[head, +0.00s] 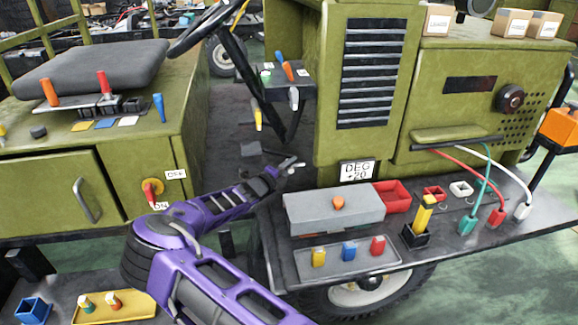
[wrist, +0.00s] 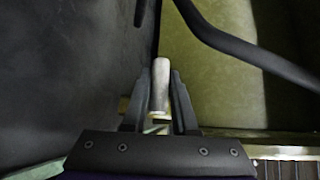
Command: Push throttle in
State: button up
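No control carries a readable throttle label. A small console (head: 274,80) under the steering wheel has an orange lever (head: 287,70), a blue lever, a green knob and a pale grey handle (head: 293,98). My gripper (head: 292,165) is low in front of the cab opening, below and apart from this console in the head picture. In the wrist view, my gripper (wrist: 161,82) has its two dark fingers apart, with a pale grey cylinder (wrist: 161,75) showing between them. Narrow gaps seem to show beside the cylinder; I cannot tell its depth or whether a finger touches it.
A shelf (head: 450,235) with a grey box (head: 330,212), coloured blocks and cable plugs lies right. A dark curved bar (wrist: 250,45) crosses the wrist view's upper right.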

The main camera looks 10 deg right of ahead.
jog(key=o, duration=0.4)
jog(key=shift+d, duration=0.3)
jog(key=shift+a, duration=0.1)
jog(key=p+v, duration=0.2)
jog(key=v, duration=1.5)
jog(key=shift+s+a, duration=0.1)
jog(key=shift+a, duration=0.1)
